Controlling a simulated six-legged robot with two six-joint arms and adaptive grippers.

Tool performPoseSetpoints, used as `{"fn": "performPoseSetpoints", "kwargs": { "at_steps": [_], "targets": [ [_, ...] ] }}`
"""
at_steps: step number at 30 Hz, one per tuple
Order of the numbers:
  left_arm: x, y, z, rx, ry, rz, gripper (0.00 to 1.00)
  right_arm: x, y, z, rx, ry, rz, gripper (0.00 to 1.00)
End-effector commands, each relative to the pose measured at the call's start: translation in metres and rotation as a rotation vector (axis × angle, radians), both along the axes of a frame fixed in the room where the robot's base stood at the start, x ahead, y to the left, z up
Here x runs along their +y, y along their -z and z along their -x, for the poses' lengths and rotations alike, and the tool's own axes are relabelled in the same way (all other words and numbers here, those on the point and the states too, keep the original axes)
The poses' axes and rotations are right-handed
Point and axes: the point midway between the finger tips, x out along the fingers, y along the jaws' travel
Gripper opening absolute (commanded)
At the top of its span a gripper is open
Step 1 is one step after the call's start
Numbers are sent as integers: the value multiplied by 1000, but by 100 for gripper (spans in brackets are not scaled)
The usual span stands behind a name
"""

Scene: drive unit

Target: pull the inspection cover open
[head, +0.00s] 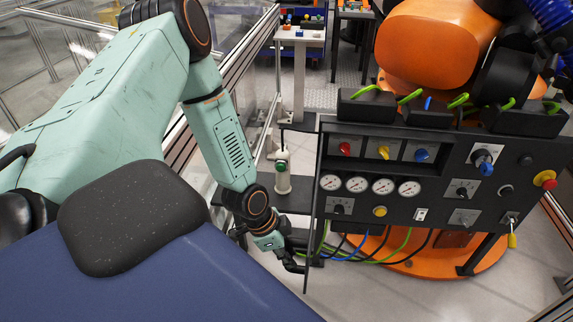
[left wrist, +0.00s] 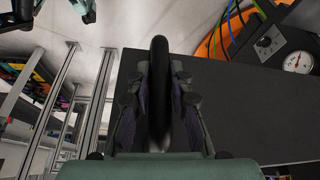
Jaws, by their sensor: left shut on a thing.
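The inspection cover (head: 312,215) is a dark flat panel seen nearly edge-on at the left side of the black control panel. Its broad dark face (left wrist: 250,115) fills much of the left wrist view. A black upright handle (left wrist: 159,60) stands on that face. My left gripper (head: 296,258) is at the lower part of the cover, on its left side. In the left wrist view the two fingers of the left gripper (left wrist: 160,85) are shut on the handle, one on each side. The handle's ends are partly hidden. My right gripper is not in view.
The control panel (head: 440,185) carries gauges, knobs and a red-and-yellow button (head: 544,179). Blue, green and black cables (head: 370,250) hang below it. A large orange robot arm (head: 430,40) stands behind. A small post (head: 282,175) stands left of the cover. The floor in front is clear.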

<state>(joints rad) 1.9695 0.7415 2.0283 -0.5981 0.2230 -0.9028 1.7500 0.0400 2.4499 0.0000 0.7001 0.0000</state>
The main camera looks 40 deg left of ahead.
Motion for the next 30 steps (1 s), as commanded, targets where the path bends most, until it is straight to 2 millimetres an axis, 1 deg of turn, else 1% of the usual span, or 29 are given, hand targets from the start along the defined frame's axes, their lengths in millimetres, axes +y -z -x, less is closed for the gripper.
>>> {"fn": "performPoseSetpoints", "kwargs": {
  "at_steps": [3, 4, 12, 30],
  "targets": [
    [1, 0, -1, -5, -2, 0, 0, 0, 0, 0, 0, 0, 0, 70],
    [1, 0, -1, -5, -2, 0, 21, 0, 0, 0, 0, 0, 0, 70],
    [2, 0, 0, -3, -3, 0, 43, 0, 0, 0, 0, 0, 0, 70],
    [2, 0, 1, -2, -1, 1, 43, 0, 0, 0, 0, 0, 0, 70]
  ]
}}
